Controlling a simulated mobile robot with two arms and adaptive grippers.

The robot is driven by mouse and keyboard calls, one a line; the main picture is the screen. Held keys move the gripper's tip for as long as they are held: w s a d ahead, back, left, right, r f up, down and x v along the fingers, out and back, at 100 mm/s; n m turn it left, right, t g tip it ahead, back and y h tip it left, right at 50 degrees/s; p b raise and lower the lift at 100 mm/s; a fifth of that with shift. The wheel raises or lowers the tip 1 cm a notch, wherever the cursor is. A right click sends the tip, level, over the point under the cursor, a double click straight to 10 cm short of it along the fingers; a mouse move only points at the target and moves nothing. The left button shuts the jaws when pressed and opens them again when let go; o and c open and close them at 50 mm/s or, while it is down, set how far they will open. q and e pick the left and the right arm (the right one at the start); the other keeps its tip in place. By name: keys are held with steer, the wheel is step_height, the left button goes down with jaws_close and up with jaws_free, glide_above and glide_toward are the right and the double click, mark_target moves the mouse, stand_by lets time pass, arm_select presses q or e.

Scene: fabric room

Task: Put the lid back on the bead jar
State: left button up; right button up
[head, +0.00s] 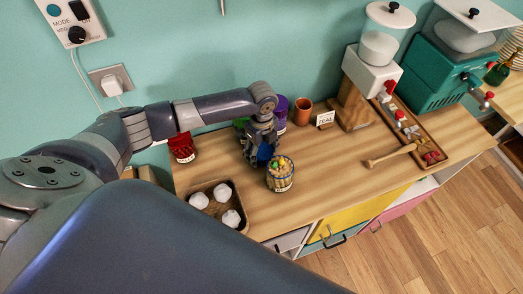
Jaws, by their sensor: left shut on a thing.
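My left gripper (262,148) is just behind and left of the jar, pointing down. It is shut on a blue thing (266,153), which looks like the lid; the fingers hide part of it, so its full shape is unclear. Whether it touches the jar cannot be told. My right gripper is not in view.
A tray (243,198) with white pieces stands front left of the jar. A red jar (182,149), a purple container (281,108) and a terracotta pot (303,110) stand behind. A wooden mallet (388,157) lies right. The counter between jar and mallet is clear.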

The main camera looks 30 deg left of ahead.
mark_target(262, 150)
arm_select(q)
step_height(262, 150, up, 18)
steer(key=b, duration=0.2)
steer(key=shift+b, duration=0.35)
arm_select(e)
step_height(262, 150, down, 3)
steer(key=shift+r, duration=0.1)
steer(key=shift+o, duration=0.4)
